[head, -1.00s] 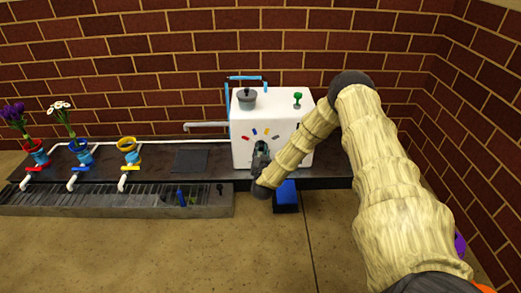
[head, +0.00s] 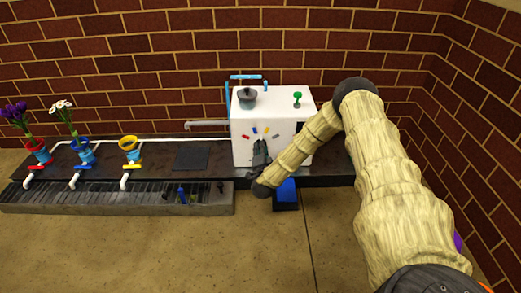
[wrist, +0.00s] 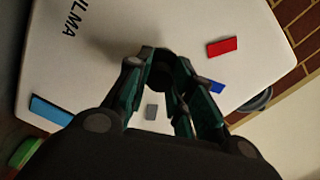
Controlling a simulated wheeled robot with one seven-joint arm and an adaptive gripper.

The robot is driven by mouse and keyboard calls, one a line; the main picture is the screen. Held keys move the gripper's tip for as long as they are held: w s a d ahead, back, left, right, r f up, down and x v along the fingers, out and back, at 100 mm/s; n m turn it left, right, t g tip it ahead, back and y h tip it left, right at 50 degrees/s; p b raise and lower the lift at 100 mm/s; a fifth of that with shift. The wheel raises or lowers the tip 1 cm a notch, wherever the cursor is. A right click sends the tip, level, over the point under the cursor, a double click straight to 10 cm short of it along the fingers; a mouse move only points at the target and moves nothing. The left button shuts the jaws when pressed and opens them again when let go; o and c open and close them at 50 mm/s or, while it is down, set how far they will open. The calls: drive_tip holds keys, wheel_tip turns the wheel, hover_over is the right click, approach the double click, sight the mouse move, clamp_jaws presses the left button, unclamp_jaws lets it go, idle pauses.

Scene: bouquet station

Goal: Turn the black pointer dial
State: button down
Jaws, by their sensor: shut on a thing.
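The black pointer dial (wrist: 160,79) is on the front of a white box (head: 297,111). It shows only as a dark shape between my fingers in the wrist view, and which way it points is hidden. My gripper (head: 260,151) is at the box's front, below an arc of coloured marks. In the wrist view my gripper (wrist: 161,60) has its fingers closed around the dial.
A grey pot-like part (head: 247,97) and a green knob (head: 297,97) top the box. A blue block (head: 287,191) sits below my forearm. A dark square plate (head: 191,159) lies between.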

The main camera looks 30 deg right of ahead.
drive_tip(key=shift+m, duration=1.1)
drive_tip(key=c, duration=1.2)
unclamp_jaws()
drive_tip(key=v, duration=1.2)
drive_tip(key=shift+s+d, duration=0.1)
